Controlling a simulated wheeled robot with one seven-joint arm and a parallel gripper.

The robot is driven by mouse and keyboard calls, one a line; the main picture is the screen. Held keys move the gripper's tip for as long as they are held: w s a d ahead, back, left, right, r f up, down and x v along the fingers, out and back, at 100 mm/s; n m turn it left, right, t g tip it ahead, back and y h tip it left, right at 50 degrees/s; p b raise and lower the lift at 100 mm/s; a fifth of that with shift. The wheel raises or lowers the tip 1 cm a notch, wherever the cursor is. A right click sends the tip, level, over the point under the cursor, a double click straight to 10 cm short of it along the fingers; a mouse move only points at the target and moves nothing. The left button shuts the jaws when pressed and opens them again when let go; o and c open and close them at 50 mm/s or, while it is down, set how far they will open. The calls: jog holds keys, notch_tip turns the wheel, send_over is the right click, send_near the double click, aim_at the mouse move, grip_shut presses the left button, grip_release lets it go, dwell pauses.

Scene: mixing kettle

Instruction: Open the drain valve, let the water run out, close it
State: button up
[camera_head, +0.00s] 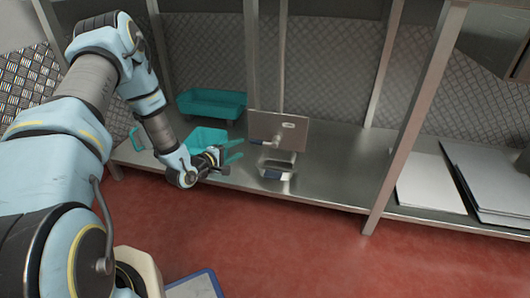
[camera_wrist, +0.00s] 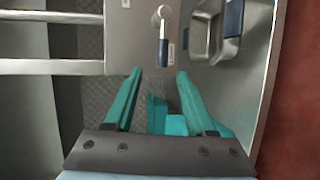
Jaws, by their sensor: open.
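The drain valve is on a steel panel (camera_head: 290,130) standing on the steel bench. Its lever (camera_wrist: 163,50) shows in the wrist view, with a dark blue grip pointing toward my gripper. My gripper (camera_wrist: 158,72) has teal fingers, spread apart and empty. The lever's end lies just beyond the fingertips, about midway between them in the picture; I see no contact. In the head view my gripper (camera_head: 241,150) is to the left of the panel. A steel pan (camera_head: 277,163) with a blue handle (camera_wrist: 234,18) stands in front of the panel. No running water is visible.
A teal tub (camera_head: 211,104) stands at the back of the bench (camera_head: 335,175). Another teal container (camera_head: 206,136) is behind my gripper. A bench upright (camera_head: 405,120) rises to the right. Flat metal sheets (camera_head: 428,184) lie beyond it. The bench right of the pan is clear.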

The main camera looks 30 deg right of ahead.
aim_at(255, 143)
jog(key=b+x, duration=0.1)
jog(key=x, duration=0.2)
jog(key=b+x, duration=0.2)
jog(key=x, duration=0.2)
jog(key=b+x, duration=0.2)
jog(key=x, duration=0.1)
jog(key=shift+d+f, duration=0.3)
jog(key=shift+f, duration=0.15)
jog(key=shift+r, duration=0.1)
jog(key=shift+c, duration=0.3)
grip_shut()
